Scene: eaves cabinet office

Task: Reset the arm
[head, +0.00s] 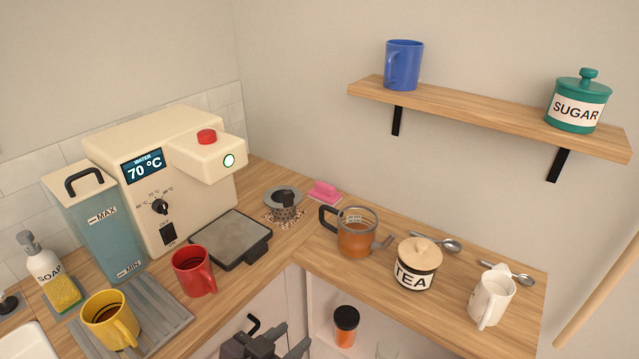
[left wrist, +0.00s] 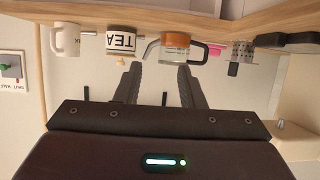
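My left gripper (head: 272,338) shows at the bottom of the head view, low in front of the counter. In the left wrist view its two dark fingers (left wrist: 160,82) are spread apart with nothing between them. That view looks upside down, with the counter edge, the tea jar (left wrist: 122,40) and the glass teapot (left wrist: 175,42) beyond the fingertips. The gripper appears apart from the counter and everything on it. My right gripper is in neither view.
The wooden counter (head: 335,278) holds a red mug (head: 190,272), a yellow mug (head: 105,318), the teapot (head: 357,238), the tea jar (head: 415,275) and a white jug (head: 490,300). A water dispenser (head: 125,200) stands left. An orange, black-lidded container (head: 345,328) stands under the counter.

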